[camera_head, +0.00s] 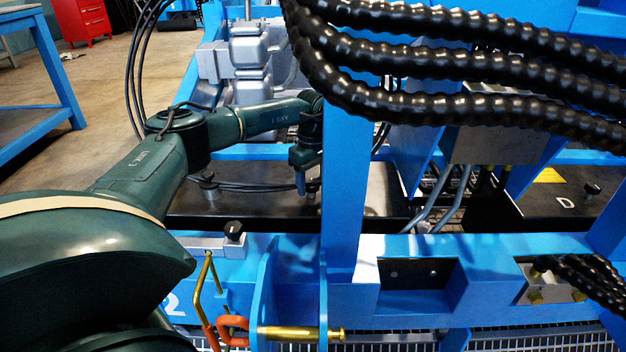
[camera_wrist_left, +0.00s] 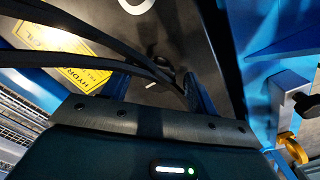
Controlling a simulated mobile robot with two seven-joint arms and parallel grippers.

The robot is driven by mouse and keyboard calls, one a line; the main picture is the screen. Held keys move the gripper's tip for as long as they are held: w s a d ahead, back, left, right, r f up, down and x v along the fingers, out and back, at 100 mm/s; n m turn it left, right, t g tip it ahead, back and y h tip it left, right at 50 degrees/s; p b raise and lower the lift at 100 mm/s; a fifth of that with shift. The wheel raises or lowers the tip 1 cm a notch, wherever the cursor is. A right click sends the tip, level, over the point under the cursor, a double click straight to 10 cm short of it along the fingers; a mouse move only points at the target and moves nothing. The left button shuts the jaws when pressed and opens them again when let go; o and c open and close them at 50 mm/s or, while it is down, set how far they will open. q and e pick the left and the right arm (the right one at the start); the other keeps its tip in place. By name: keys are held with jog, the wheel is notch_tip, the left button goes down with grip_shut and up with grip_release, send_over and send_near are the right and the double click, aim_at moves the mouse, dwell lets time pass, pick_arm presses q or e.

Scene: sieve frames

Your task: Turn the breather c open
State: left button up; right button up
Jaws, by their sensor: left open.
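My left arm reaches in from the left in the head view, and its gripper (camera_head: 305,178) points down over a dark tank top behind the blue frame. The gripper is open. In the left wrist view, a small dark and metallic fitting (camera_wrist_left: 166,79), apparently breather c, shows near my gripper (camera_wrist_left: 180,88), partly hidden by cables and fingers. I cannot tell whether the fingers touch it. A white letter, partly cut off, is at the top edge of that view. My right gripper is not in view.
A blue upright (camera_head: 345,150) stands just right of the gripper. Thick black hoses (camera_head: 430,60) cross above. Another black-capped fitting (camera_head: 207,184) stands on the tank to the left. A black-knobbed clamp (camera_head: 234,232) is in front. Breather D (camera_head: 592,188) is far right.

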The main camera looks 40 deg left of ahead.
pick_arm(q)
jog(key=c, duration=1)
